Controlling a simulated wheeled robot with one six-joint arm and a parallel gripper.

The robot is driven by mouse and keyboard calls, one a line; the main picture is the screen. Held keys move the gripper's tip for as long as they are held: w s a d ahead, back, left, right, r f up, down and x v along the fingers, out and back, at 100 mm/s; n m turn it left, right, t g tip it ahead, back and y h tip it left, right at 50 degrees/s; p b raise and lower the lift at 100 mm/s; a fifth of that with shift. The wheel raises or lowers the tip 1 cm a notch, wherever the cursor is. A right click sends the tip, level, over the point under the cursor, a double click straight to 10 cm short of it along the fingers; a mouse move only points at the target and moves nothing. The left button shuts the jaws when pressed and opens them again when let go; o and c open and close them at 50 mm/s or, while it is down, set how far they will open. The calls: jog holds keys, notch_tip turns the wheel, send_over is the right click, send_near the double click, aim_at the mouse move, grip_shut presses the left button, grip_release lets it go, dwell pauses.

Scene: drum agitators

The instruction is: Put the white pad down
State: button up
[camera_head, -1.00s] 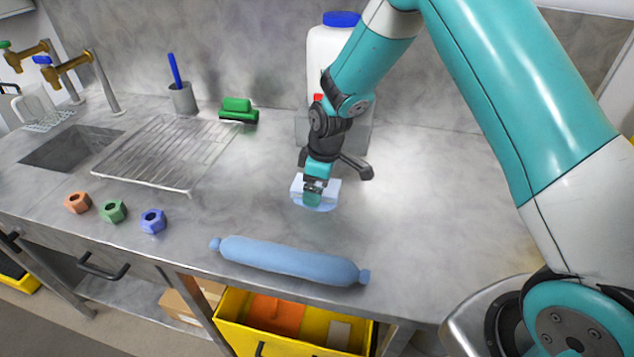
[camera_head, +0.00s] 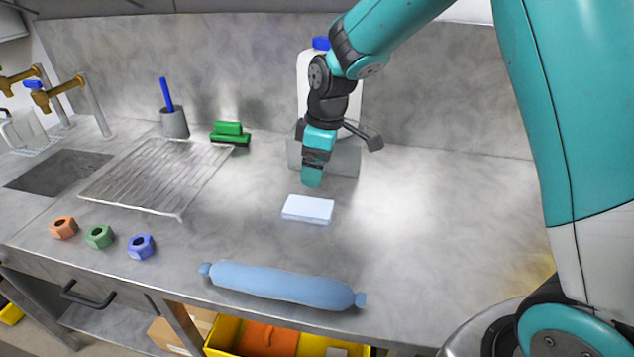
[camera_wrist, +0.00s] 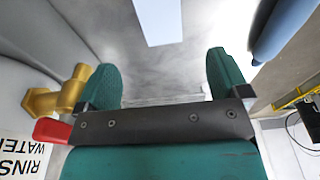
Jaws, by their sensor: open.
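The white pad (camera_head: 308,209) lies flat on the grey steel worktop (camera_head: 400,240), in front of the large white bottle. My gripper (camera_head: 312,180) is above and just behind the pad, apart from it. In the wrist view the two teal fingers (camera_wrist: 162,80) are spread with nothing between them. The pad (camera_wrist: 159,20) shows at the top of the wrist view, beyond the fingertips.
A blue roll (camera_head: 282,285) lies along the front edge. Orange, green (camera_head: 99,237) and blue nuts sit at the left front. The worktop right of the pad is clear.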

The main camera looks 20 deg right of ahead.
jog(key=s+a+r+m+y, duration=0.1)
jog(key=s+a+r, duration=0.1)
jog(key=s, duration=0.7)
jog(key=s+a+r+m+y, duration=0.1)
jog(key=s+a+r, duration=0.1)
jog(key=s+r, duration=0.3)
jog(key=s+a+r+m+g, duration=0.1)
jog(key=s+a+r+m, duration=0.1)
jog(key=s, duration=1.2)
jog(key=shift+r+y, duration=0.4)
jog(key=shift+r, duration=0.5)
jog(key=shift+a, duration=0.1)
dwell(0.4)
